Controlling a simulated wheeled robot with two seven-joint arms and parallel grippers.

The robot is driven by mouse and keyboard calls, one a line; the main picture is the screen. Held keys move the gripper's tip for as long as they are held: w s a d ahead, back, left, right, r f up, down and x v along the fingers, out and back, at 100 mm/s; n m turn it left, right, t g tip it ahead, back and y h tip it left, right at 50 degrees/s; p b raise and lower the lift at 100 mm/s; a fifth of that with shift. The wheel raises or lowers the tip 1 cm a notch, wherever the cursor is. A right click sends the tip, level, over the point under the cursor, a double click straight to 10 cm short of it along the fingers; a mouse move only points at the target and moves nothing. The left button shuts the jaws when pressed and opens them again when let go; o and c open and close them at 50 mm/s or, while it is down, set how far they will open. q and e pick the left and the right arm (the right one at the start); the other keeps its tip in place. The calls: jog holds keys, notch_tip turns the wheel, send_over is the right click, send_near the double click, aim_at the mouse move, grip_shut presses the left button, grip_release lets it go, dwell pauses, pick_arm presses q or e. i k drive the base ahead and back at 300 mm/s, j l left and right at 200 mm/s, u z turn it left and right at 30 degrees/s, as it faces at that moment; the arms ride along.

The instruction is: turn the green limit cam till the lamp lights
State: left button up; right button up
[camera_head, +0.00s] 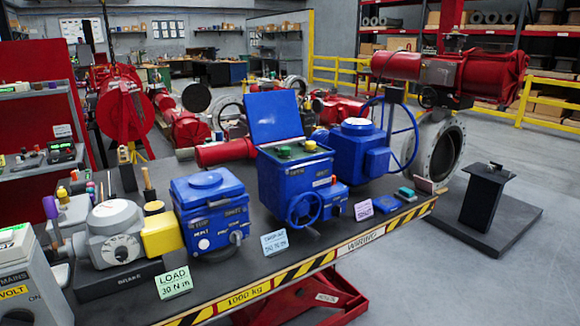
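A blue actuator (300,178) stands at the middle of the workbench with its lid (273,115) raised. In its open top I see a small green part (284,152) and a yellow part (311,145). The green part may be the limit cam, but it is too small to tell. A blue handwheel (304,209) is on the actuator's front. I cannot make out which item is the lamp or whether one is lit. Neither of my grippers is in view.
The workbench (240,268) has a striped front edge. A closed blue unit (209,212) and a grey brake (114,233) stand left of the actuator. Another blue actuator with a large handwheel (402,140) stands to its right. A black stand (485,198) is on the floor at right.

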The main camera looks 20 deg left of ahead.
aim_at(284, 150)
jog(key=i+u, duration=0.15)
jog(key=u, duration=0.3)
jog(key=i+u, duration=0.1)
jog(key=u, duration=0.4)
jog(key=i+l+u, duration=0.1)
jog(key=u, duration=0.35)
jog(key=i+l+u, duration=0.1)
jog(key=u, duration=0.4)
